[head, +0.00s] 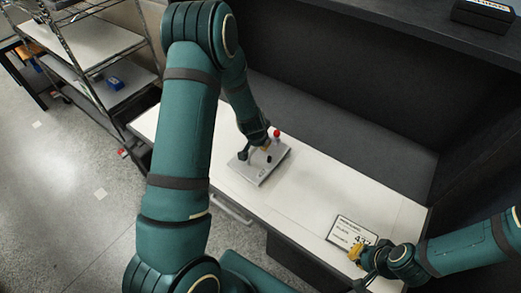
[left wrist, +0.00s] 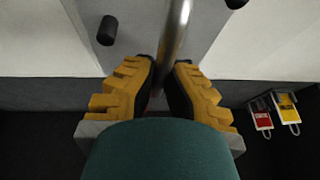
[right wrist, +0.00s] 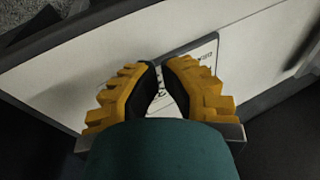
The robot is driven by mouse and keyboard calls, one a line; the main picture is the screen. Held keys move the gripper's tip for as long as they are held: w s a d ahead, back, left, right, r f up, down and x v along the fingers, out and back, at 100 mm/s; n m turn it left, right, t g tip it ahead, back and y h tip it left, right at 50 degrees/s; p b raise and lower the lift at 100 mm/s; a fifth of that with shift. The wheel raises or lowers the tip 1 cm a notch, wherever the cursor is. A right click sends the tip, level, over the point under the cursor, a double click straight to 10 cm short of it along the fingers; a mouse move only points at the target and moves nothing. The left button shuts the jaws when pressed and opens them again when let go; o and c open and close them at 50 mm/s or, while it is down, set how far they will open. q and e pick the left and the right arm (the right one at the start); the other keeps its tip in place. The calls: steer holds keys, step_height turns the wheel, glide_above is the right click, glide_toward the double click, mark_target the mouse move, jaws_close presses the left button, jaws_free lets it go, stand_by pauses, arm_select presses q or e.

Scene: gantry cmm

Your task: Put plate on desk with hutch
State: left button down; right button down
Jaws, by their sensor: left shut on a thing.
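The plate (head: 258,172) is a grey metal slab with a post, a red ball and dark pegs, over the left part of the white desk top (head: 330,182). I cannot tell whether it touches the desk. My left gripper (head: 266,147) is shut on its post; the left wrist view shows the metal rod (left wrist: 178,35) between the fingers and the grey plate (left wrist: 210,45) beyond. My right gripper (head: 357,253) is low at the edge of a framed placard (head: 350,233); its fingertips (right wrist: 160,68) are close together, and whether they grip the placard is unclear.
The desk's dark back panel and hutch shelf (head: 400,30) rise behind, with a black box (head: 485,14) on top. A wire rack (head: 85,45) stands at the left. Red and yellow tags (left wrist: 275,110) show in the left wrist view. The middle of the desk is clear.

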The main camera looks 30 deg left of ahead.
mark_target(260, 152)
arm_select(q)
step_height(260, 152, down, 3)
steer(key=shift+w+f+b, duration=0.1)
steer(key=shift+f+b, duration=0.1)
steer(key=shift+b, duration=0.2)
arm_select(e)
steer(key=shift+s+f, duration=0.1)
steer(key=shift+f, duration=0.3)
arm_select(q)
steer(key=c, duration=1.1)
jaws_free()
steer(key=shift+c, duration=0.2)
